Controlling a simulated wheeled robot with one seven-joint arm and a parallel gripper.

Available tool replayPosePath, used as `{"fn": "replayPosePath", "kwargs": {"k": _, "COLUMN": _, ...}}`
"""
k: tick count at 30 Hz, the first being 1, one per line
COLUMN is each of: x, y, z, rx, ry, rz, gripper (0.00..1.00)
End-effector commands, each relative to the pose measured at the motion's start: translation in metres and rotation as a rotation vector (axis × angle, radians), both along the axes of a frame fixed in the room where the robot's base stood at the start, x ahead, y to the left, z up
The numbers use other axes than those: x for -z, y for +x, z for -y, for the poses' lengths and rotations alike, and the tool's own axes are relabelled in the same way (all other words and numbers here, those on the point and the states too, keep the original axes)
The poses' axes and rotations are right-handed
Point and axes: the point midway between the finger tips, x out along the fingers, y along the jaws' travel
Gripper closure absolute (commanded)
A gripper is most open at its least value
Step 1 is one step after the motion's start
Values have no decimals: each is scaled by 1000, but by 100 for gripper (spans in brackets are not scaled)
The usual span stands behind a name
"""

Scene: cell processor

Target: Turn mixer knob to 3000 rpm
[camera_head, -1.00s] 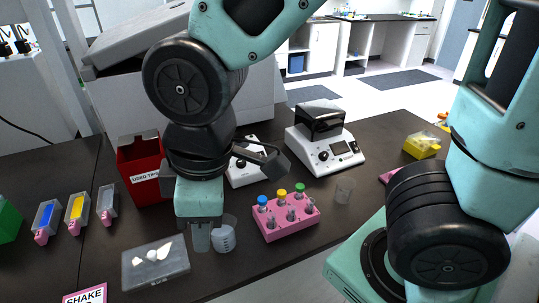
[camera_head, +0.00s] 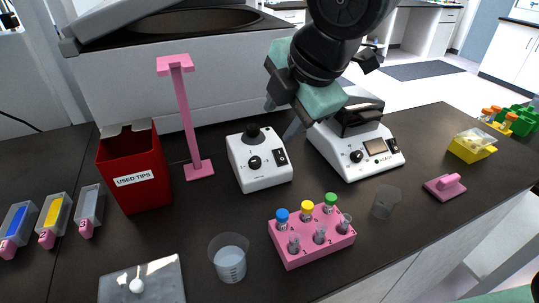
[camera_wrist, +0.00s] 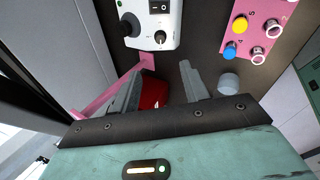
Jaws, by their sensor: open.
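The mixer (camera_head: 262,180) is a small white box with a black cup on top, a black knob (camera_head: 254,162) on its front face and a dark switch beside the knob. My gripper (camera_head: 281,117) is open and empty, at the mixer's upper right in the head view, its fingers pointing down and left. In the wrist view the mixer (camera_wrist: 145,44) is at the top, with its knob (camera_wrist: 159,38) beyond the gap between my fingertips (camera_wrist: 160,68). The fingers do not touch the knob. The speed marks are too small to read.
A white device with a display (camera_head: 355,150) stands close right of the mixer. A pink stand (camera_head: 187,115) and a red used-tips bin (camera_head: 135,175) are to the left. A pink tube rack (camera_head: 315,240) and a beaker (camera_head: 229,258) stand in front.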

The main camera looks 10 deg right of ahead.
Motion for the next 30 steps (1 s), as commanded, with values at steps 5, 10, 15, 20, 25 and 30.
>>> {"fn": "replayPosePath", "kwargs": {"k": 5, "x": 31, "y": 14, "z": -7, "rx": 2, "ry": -6, "rz": -4, "gripper": 55}}
{"fn": "replayPosePath", "kwargs": {"k": 10, "x": 63, "y": 29, "z": -15, "rx": 4, "ry": -6, "rz": -4, "gripper": 55}}
{"fn": "replayPosePath", "kwargs": {"k": 15, "x": 94, "y": 45, "z": -23, "rx": 6, "ry": -5, "rz": -4, "gripper": 55}}
{"fn": "replayPosePath", "kwargs": {"k": 20, "x": 119, "y": 57, "z": -29, "rx": 6, "ry": -3, "rz": -4, "gripper": 55}}
{"fn": "replayPosePath", "kwargs": {"k": 25, "x": 135, "y": 66, "z": -35, "rx": 4, "ry": -2, "rz": -2, "gripper": 55}}
{"fn": "replayPosePath", "kwargs": {"k": 30, "x": 140, "y": 69, "z": -37, "rx": 3, "ry": 0, "rz": -1, "gripper": 55}}
